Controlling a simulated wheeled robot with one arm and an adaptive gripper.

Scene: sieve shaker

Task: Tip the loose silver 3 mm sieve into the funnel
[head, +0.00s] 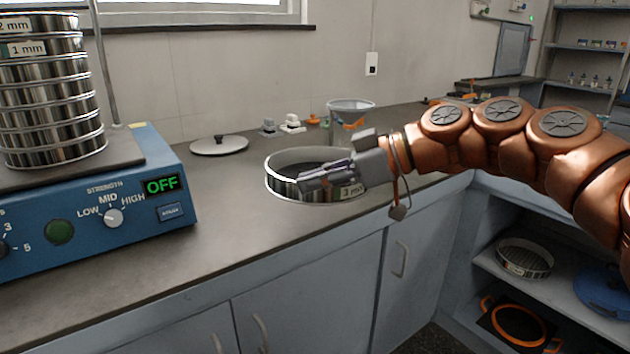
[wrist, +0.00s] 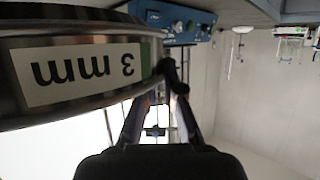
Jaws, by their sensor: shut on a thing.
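The silver 3 mm sieve (head: 283,188) is a round, shallow metal pan over the bench at the middle of the head view, open side up and roughly level. Its 3 mm label (wrist: 85,70) appears large and upside down in the wrist view. My gripper (head: 308,182) is shut on the near wall of the sieve. It also shows in the wrist view (wrist: 170,85), where the dark fingers meet the sieve's edge. Whether the sieve touches the bench is unclear. The funnel (head: 350,106) is a clear, wide-mouthed cone behind the sieve, slightly right; its lower part is partly hidden by my arm.
The blue shaker (head: 150,215) at left reads OFF and carries a sieve stack (head: 45,95). A round lid (head: 219,145) and small fittings (head: 292,124) lie toward the wall. Bench (head: 215,250) is clear in front. Another sieve (head: 525,258) sits on a low shelf.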

